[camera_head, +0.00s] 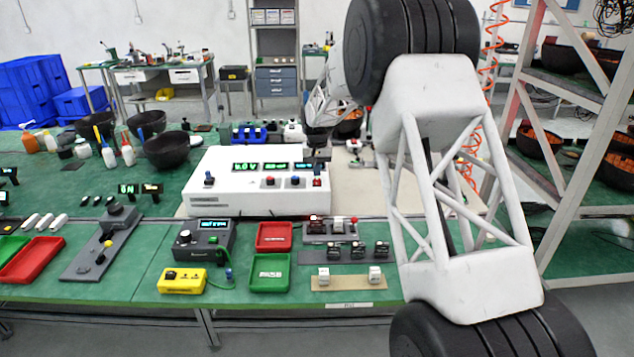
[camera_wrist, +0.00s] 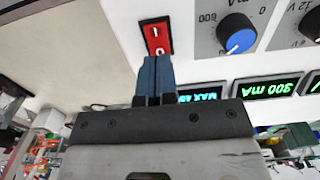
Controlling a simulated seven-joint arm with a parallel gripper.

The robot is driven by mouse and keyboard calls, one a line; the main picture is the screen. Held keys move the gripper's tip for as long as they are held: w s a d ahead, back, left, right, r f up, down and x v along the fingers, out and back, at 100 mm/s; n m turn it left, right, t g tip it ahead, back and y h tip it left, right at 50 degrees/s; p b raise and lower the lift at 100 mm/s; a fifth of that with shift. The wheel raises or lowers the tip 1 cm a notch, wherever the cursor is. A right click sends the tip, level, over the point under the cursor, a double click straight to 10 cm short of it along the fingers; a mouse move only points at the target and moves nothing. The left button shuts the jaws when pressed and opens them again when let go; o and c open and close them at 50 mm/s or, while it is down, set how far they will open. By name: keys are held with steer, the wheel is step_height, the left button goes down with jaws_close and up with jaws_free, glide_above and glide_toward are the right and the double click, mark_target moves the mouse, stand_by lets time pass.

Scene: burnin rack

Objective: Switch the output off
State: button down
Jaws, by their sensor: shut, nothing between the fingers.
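The white power supply (camera_head: 255,200) stands on the green bench in the head view, with lit green displays and knobs on its front. Its red rocker switch (camera_head: 317,182) is at the right end of the front. In the wrist view the red switch (camera_wrist: 155,36) shows white I and 0 marks, in a dark frame. My gripper (camera_wrist: 155,62) has its blue fingers shut together, empty, with the tips at the 0 end of the switch. I cannot tell whether they touch it, nor which side is pressed in.
A blue knob (camera_wrist: 236,33) and a lit "300 mA" display (camera_wrist: 267,88) are beside the switch. Red (camera_head: 274,237) and green trays (camera_head: 270,273), a dark grey meter box (camera_head: 203,241) and a yellow box (camera_head: 182,281) stand in front. A shelf rack (camera_head: 570,85) is at right.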

mark_target(317, 179)
steer(key=shift+f, duration=1.05)
stand_by(0.9)
steer(key=shift+r, duration=3.5)
